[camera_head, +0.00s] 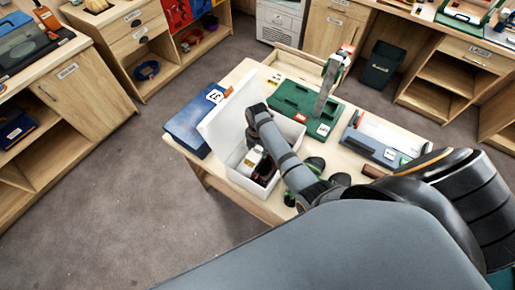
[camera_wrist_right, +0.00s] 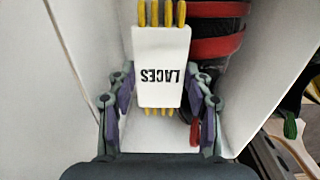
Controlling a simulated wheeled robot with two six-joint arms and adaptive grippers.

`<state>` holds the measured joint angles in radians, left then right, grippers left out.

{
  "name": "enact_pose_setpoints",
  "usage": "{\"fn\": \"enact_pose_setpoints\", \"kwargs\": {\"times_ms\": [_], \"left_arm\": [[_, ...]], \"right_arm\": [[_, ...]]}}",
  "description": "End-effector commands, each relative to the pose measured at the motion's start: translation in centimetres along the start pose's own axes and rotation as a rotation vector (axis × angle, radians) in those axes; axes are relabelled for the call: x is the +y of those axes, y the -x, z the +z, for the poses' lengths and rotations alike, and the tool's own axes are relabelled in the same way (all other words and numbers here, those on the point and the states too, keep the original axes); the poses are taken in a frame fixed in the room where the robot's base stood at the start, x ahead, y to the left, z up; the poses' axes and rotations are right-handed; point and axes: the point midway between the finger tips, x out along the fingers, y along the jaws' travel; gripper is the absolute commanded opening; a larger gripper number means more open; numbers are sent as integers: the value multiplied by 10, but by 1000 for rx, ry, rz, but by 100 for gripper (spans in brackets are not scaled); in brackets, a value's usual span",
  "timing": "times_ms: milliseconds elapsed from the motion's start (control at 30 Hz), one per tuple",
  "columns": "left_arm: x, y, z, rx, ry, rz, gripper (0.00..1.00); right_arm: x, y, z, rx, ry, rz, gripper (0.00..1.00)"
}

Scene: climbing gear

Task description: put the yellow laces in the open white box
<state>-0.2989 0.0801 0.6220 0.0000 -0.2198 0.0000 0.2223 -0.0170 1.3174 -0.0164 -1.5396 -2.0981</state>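The open white box (camera_head: 238,116) stands on the table with its lid raised. My right gripper (camera_head: 252,143) reaches down into it from above. The yellow laces (camera_wrist_right: 154,14) carry a white label reading LACES and show between its fingers (camera_wrist_right: 160,92) in the right wrist view. The fingertips press close on both sides of the label, so the gripper looks shut on the laces. The laces' label also shows in the head view (camera_head: 252,159), within the box's opening. Whether they touch the box floor is hard to tell. My left gripper is out of view.
A black and red item (camera_wrist_right: 215,30) lies in the box beside the laces. A blue case (camera_head: 190,128) stands left of the box, and a green case (camera_head: 295,98) behind it. Wooden cabinets surround the table.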

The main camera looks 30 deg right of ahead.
Motion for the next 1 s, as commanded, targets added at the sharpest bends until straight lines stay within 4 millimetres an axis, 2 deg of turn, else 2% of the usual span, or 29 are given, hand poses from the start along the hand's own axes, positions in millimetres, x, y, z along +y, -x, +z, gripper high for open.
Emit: {"fn": "enact_pose_setpoints", "kwargs": {"times_ms": [33,167,433,533,600,667,1000], "left_arm": [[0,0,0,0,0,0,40],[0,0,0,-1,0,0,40],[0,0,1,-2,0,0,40],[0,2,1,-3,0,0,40],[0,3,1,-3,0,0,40],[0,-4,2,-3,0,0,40],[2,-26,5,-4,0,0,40]], "right_arm": [[0,0,0,0,0,0,56],[0,0,0,0,0,0,74],[0,1,0,0,0,0,74],[0,6,0,-1,0,1,74],[1,16,0,-2,0,3,74],[1,26,1,-3,0,5,74],[1,108,1,-3,0,4,74]]}}
